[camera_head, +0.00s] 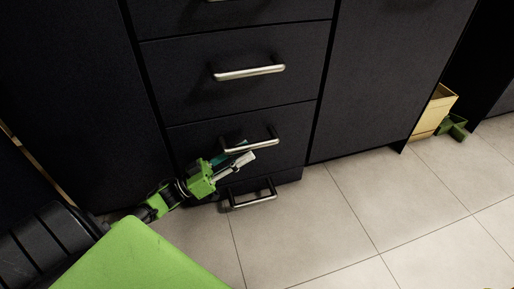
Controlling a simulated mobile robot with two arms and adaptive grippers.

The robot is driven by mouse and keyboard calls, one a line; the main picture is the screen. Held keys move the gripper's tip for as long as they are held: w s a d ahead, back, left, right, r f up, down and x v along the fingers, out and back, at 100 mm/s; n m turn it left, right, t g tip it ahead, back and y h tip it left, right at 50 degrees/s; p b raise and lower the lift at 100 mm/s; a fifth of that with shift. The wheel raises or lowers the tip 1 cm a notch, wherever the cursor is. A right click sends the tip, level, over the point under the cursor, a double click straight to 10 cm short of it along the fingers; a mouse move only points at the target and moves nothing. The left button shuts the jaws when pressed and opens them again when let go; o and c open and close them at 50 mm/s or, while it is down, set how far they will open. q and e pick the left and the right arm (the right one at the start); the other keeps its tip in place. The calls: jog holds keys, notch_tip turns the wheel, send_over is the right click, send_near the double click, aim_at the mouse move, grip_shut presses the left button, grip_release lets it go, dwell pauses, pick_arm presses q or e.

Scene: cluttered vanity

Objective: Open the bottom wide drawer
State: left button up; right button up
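A black cabinet holds a stack of drawers with silver bar handles. The low drawer (190,138) has a bar handle (268,143), and a lower, darker handle (262,198) sits beneath it near the floor. My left gripper (246,150) reaches in from the left to the low drawer's handle. Its fingers look parted, one above and one below the bar; whether they touch it I cannot tell. They hide part of the drawer front.
Above is another drawer with a silver handle (250,72). A plain black door panel (390,80) is to the right. A yellow box (434,112) and a green object (453,128) are at the far right. The tiled floor (350,220) in front is clear.

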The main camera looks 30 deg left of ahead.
aim_at(257, 143)
pick_arm(q)
jog(key=b+x, duration=0.1)
jog(key=x, duration=0.4)
jog(key=shift+w, duration=0.1)
grip_shut()
